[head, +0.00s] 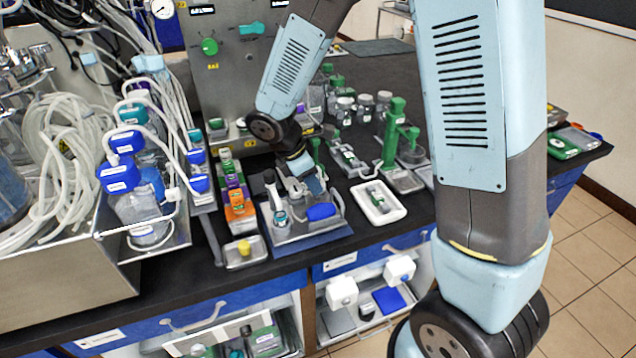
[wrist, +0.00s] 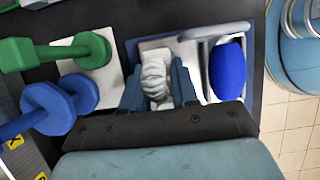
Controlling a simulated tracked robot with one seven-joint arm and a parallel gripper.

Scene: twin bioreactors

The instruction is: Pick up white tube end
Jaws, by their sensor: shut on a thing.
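The white tube end (wrist: 154,82), a ribbed pale piece, sits between the two blue fingers of my gripper (wrist: 157,76) in the wrist view. The fingers are shut on it from both sides. In the head view my gripper (head: 307,176) reaches down over a blue-rimmed tray (head: 311,236) at the bench's front. There my wrist and fingers mostly hide the tube end. Below it lies a pale plate on the tray. I cannot tell whether the tube end still touches the tray.
A blue oval piece (head: 321,211) lies right of my gripper on the tray; it also shows in the wrist view (wrist: 228,70). A white dish (head: 379,203) stands further right. Orange and green blocks (head: 238,207) stand left. Bottles with blue caps (head: 119,176) crowd the far left.

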